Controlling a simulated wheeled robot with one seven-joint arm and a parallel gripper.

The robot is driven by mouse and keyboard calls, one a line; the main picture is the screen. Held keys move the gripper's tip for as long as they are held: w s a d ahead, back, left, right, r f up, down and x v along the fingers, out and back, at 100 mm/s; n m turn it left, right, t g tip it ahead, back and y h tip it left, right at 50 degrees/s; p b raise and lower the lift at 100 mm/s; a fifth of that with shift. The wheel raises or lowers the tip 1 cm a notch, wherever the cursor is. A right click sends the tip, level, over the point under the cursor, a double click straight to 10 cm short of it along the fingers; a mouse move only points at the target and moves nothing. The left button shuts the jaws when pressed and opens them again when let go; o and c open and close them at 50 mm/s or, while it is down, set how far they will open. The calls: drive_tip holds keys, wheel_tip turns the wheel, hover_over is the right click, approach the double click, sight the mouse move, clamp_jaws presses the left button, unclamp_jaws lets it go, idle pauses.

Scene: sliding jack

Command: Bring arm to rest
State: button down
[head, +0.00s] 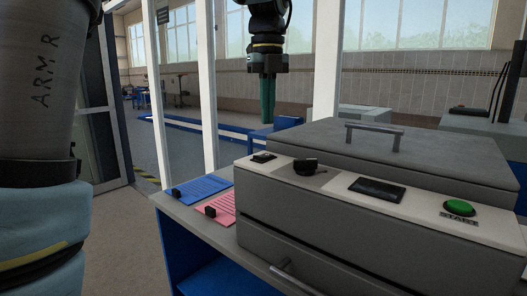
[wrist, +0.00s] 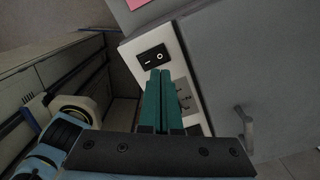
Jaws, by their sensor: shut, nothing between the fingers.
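My gripper (head: 267,101) hangs pointing down in the head view, above and behind the left end of a grey machine (head: 340,225). Its green fingers are pressed together with nothing between them. In the wrist view the shut fingers (wrist: 158,78) reach toward the machine's white panel, near a black rocker switch (wrist: 154,57). I cannot tell the exact gap, but the head view shows the fingers clear of the panel. My arm comes down from the top edge of the head view.
The machine has a lid with a handle (head: 373,130), a black knob (head: 306,166), a dark display (head: 377,188) and a green START button (head: 459,207). Blue (head: 201,188) and pink (head: 219,208) clipboards lie left of it. White posts (head: 207,85) stand behind. Open floor lies at left.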

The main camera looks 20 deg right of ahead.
drive_tip(key=w+a+f+n+t, duration=0.1)
drive_tip(key=w+a+f+n, duration=0.1)
drive_tip(key=a+f+n, duration=0.6)
drive_tip(key=w+a+f+n, duration=0.3)
drive_tip(key=a+f+n, duration=0.3)
drive_tip(key=a+n, duration=0.3)
drive_tip(key=s+a+f+n, duration=0.8)
drive_tip(key=a+f+n, duration=0.3)
drive_tip(key=n, duration=0.7)
drive_tip(key=shift+s+a+f+t, duration=0.3)
drive_tip(key=shift+s+a+t, duration=0.1)
drive_tip(key=shift+a, duration=0.7)
